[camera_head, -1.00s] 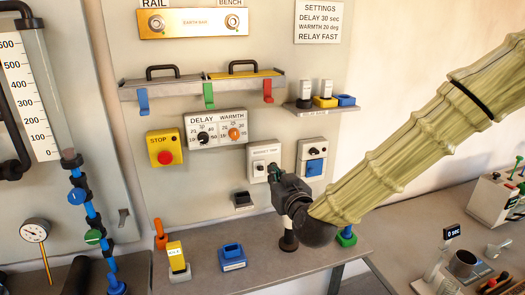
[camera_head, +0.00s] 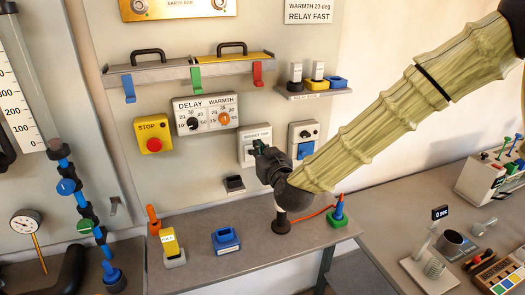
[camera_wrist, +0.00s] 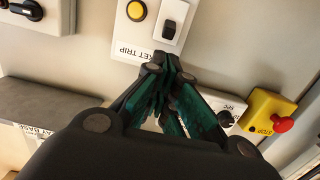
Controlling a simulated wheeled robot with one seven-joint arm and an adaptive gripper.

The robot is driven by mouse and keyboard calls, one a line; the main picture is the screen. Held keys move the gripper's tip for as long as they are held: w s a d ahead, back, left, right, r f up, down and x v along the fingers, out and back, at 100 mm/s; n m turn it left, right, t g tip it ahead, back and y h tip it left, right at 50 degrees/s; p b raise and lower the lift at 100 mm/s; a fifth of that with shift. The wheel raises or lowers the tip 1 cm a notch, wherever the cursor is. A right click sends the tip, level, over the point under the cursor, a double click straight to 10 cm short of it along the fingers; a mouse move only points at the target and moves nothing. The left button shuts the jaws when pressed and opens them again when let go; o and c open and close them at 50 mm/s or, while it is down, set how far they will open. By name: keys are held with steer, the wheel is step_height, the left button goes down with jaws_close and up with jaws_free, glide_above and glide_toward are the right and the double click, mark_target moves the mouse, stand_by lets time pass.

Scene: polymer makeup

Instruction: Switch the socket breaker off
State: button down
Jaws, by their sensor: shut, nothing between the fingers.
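The socket trip box (camera_head: 245,154) is a pale box on the upright panel, partly hidden behind my gripper in the head view. In the wrist view its label (camera_wrist: 134,52) reads "...KET TRIP", and above it are a black rocker switch (camera_wrist: 169,31) on a white plate and a yellow button (camera_wrist: 137,10). My gripper (camera_head: 259,146) is shut and empty in front of the box. In the wrist view its fingertips (camera_wrist: 168,64) show just below the switch and overlap the label's edge. I cannot tell whether they touch, nor which way the switch is set.
A yellow box with a red stop button (camera_head: 153,134) and the delay and warmth dials (camera_head: 206,114) are left of the gripper. A box with a blue part (camera_head: 304,142) is close on the right. The bench (camera_head: 190,220) below carries a yellow block and a blue holder.

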mark_target(249, 140)
steer(key=shift+p+x, duration=1)
steer(key=shift+x, duration=1.7)
steer(key=shift+f+b, duration=0.1)
steer(key=shift+b, duration=0.3)
steer(key=shift+a+f+b, duration=0.1)
steer(key=shift+b, duration=0.25)
steer(key=shift+s+t, duration=0.1)
steer(key=shift+t, duration=0.2)
